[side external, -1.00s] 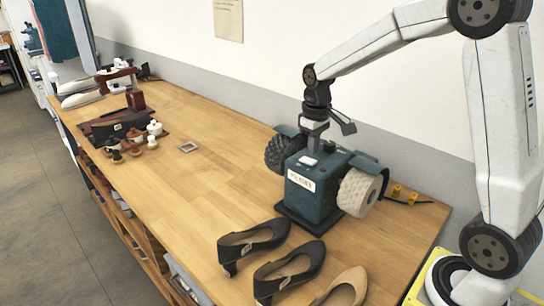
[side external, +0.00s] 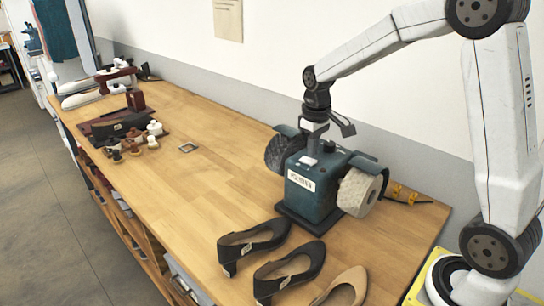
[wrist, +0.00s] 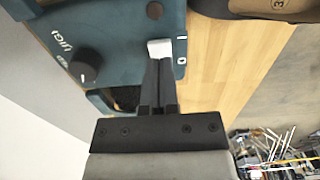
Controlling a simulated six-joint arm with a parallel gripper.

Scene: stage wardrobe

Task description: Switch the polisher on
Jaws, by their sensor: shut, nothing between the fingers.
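The teal polisher (side external: 318,190) stands on the bench with a dark brush wheel (side external: 279,153) on its left and a pale wheel (side external: 358,192) on its right. Its white switch (wrist: 160,48) shows in the wrist view, beside printed I and O marks. I cannot tell for sure which mark the switch is set to. My gripper (wrist: 159,62) is shut and empty, its fingertips at the O-side edge of the switch, seemingly touching it. In the side view my gripper (side external: 312,150) is over the polisher's top.
A dark knob (wrist: 84,64) sits on the polisher's top. Black shoes (side external: 252,243) and a beige shoe (side external: 345,290) lie in front. Yellow-ended parts (side external: 404,192) lie to the right. Small pots (side external: 140,140) stand far left; the bench (side external: 215,180) between is mostly clear.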

